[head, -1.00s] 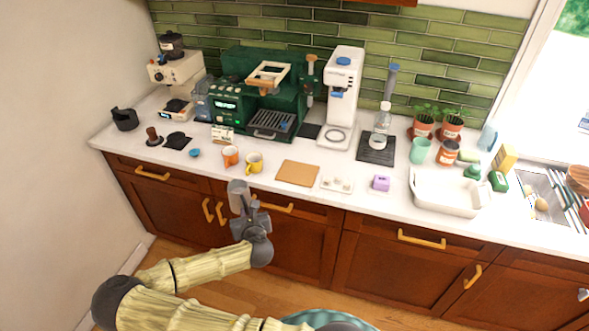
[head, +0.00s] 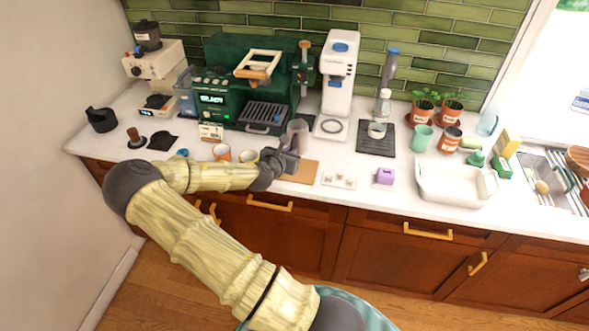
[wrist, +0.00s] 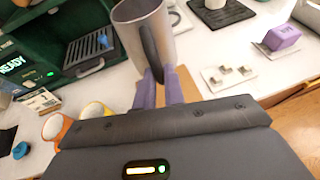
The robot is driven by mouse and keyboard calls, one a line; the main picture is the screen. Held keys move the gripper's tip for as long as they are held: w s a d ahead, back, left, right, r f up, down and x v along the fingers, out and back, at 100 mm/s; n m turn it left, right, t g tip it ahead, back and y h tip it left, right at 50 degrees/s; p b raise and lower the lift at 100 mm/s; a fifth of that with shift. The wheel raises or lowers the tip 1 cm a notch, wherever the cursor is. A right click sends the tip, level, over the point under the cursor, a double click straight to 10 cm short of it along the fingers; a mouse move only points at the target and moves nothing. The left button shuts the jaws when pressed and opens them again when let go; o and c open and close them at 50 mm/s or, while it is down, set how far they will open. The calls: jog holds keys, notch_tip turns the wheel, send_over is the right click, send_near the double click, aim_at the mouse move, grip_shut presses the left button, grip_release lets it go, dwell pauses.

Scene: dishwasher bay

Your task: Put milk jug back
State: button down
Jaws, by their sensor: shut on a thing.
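The milk jug (head: 297,128) is a grey metal pitcher, held above the counter in front of the green espresso machine (head: 222,88). My gripper (head: 287,157) is shut on the jug's dark handle, with the arm reaching in from the left. In the wrist view the jug (wrist: 142,38) looks upright and its open mouth shows. The purple fingers of my gripper (wrist: 160,88) close on the handle there. The jug's base is partly hidden by the fingers.
A tan board (head: 303,171) lies just below the gripper. An orange cup (head: 221,153) and a yellow cup (head: 248,155) stand close to its left. A purple block (head: 385,176) sits further right.

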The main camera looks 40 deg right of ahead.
notch_tip(320, 180, down, 6)
jog(key=p, duration=0.1)
jog(key=shift+p, duration=0.35)
jog(key=shift+f, duration=0.1)
jog(key=shift+f+p, duration=0.55)
jog(key=shift+f, duration=1.3)
jog(key=c, duration=1.9)
grip_release()
jog(key=shift+f, duration=0.2)
jog(key=o, duration=0.4)
jog(key=shift+w, duration=0.1)
jog(key=shift+a, duration=0.1)
